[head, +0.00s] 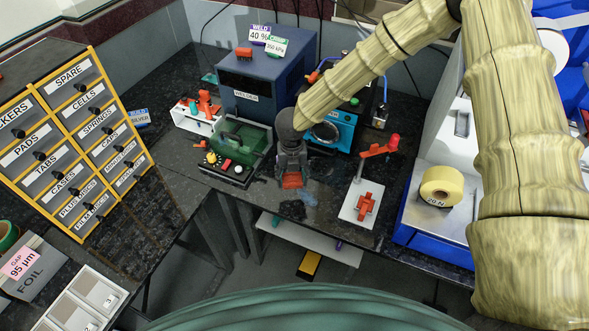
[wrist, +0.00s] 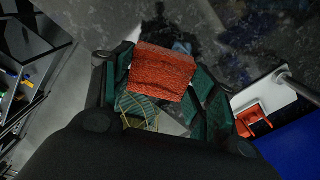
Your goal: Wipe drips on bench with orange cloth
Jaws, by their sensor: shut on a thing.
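My gripper (head: 291,172) points down at the dark bench (head: 240,200) and is shut on the orange cloth (head: 292,181). In the wrist view the cloth (wrist: 163,72) is a folded, textured orange block between the green-padded fingers (wrist: 160,95). Bluish wet-looking drips (head: 309,198) lie on the bench just right of and below the cloth in the head view. A darker patch (head: 265,190) lies to its left. I cannot tell whether the cloth touches the bench.
A green-lidded box (head: 240,147) stands close on the left, with the blue welder (head: 262,85) behind. A white plate with an orange clamp (head: 366,205) is to the right. The bench's front edge is near. Labelled drawers (head: 75,140) stand at far left.

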